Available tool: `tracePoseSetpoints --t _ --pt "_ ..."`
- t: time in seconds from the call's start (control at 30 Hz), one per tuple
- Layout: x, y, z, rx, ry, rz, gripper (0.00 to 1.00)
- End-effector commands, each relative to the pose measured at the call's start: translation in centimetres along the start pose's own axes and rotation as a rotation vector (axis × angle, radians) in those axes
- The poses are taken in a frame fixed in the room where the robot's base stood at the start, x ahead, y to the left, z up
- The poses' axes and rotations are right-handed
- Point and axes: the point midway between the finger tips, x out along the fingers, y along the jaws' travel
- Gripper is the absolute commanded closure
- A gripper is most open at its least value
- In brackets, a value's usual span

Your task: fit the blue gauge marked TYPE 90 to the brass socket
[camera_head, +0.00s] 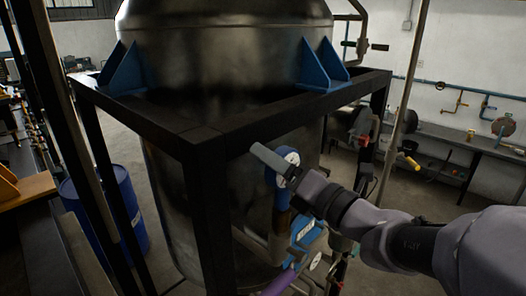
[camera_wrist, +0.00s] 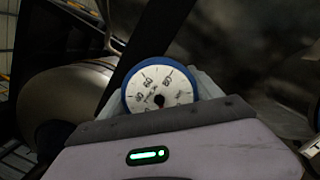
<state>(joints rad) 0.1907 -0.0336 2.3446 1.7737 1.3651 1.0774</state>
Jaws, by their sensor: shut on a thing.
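A blue gauge with a white dial (camera_head: 290,156) is held in my gripper (camera_head: 272,162), in front of the frame of the large dark tank. In the wrist view the blue-rimmed dial (camera_wrist: 158,84) faces the camera, its lower part hidden behind my gripper. The dial carries numbers and small lettering; I cannot read the type for sure. Just below the gauge in the head view is a brownish upright pipe end (camera_head: 282,222). I cannot make out whether it is the brass socket, or whether the gauge touches it.
The black frame (camera_head: 200,140) with a corner post stands close to the left of my gripper. A blue fitting (camera_head: 306,233) and a second white dial (camera_head: 315,261) sit low beside the pipe. A blue barrel (camera_head: 128,200) is at left; a bench (camera_head: 450,150) is at right.

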Motion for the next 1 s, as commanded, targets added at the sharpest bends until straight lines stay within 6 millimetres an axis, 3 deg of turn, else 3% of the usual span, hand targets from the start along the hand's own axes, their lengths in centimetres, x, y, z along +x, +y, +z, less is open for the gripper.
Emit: tracePoseSetpoints --t 0.37,0.4,0.53,0.87,1.0 --pt "-0.1 -0.7 -0.7 0.000 -0.001 0.001 0.86" --pt "-0.1 -0.7 -0.7 -0.001 -0.001 0.000 0.24" --pt "-0.1 -0.7 -0.6 -0.001 -0.001 0.000 0.01" --pt "-0.4 -0.8 -0.7 -0.001 0.000 -0.001 0.01" --pt "-2.9 -0.9 -0.7 -0.004 -0.004 -0.003 0.01"
